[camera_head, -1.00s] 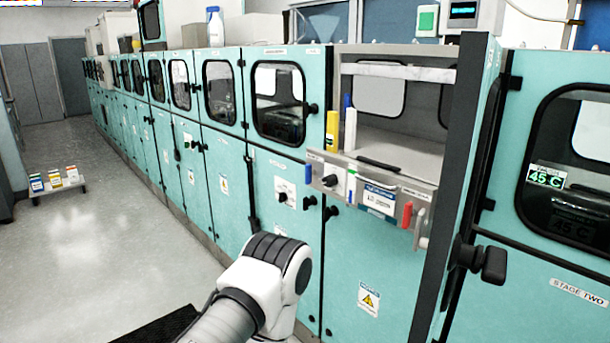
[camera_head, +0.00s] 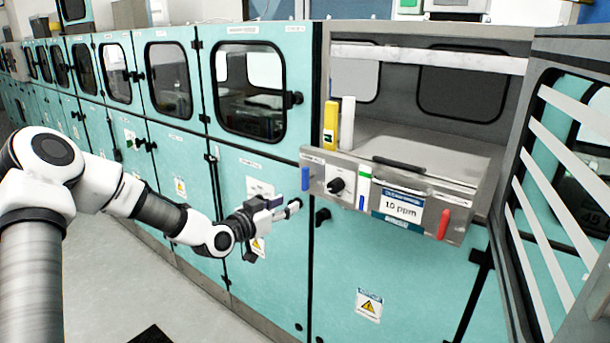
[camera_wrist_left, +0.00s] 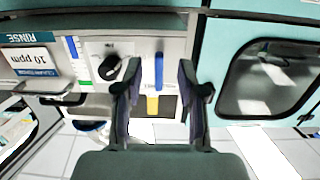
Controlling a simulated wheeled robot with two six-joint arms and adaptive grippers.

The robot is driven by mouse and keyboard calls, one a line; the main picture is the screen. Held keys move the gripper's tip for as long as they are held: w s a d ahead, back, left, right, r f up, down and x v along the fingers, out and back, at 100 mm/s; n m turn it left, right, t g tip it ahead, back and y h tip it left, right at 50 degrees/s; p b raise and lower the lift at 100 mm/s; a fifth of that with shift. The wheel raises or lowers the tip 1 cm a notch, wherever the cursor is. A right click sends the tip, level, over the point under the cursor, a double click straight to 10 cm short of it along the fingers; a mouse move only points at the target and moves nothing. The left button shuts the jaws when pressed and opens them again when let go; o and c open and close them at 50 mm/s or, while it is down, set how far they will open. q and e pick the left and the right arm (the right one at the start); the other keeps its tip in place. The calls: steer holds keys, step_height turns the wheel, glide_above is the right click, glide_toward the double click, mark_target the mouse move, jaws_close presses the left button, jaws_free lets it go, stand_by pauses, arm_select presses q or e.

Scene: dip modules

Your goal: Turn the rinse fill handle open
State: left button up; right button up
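A steel control panel (camera_head: 340,186) with a RINSE sign reading 10 ppm fronts an open bay. A blue handle (camera_head: 305,179) hangs upright at its left end; its small label is unreadable, so I cannot confirm it is the rinse fill handle. A red handle (camera_head: 443,224) is at the right end. My left gripper (camera_head: 288,206) is just below and left of the blue handle. In the left wrist view, the blue handle (camera_wrist_left: 159,70) appears between the spread, empty fingers (camera_wrist_left: 157,75), apparently beyond their tips. My right gripper is out of view.
A black knob (camera_head: 336,185) sits right of the blue handle. A yellow bottle-like item (camera_head: 331,125) and a white cylinder (camera_head: 347,123) stand above the panel. A slatted frame (camera_head: 560,170) stands at the right.

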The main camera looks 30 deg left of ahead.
mark_target(303, 178)
arm_select(q)
step_height(303, 178, up, 5)
steer(key=t, duration=0.1)
steer(key=shift+n, duration=0.3)
steer(key=w, duration=0.4)
steer(key=w+p, duration=0.1)
steer(key=w, duration=0.1)
steer(key=shift+w+d+f, duration=0.2)
steer(key=shift+w+f, duration=0.05)
steer(key=shift+w, duration=0.05)
steer(key=shift+w+d+r, duration=0.1)
steer(key=shift+w+d, duration=0.15)
steer(key=shift+w, duration=0.1)
jaws_close()
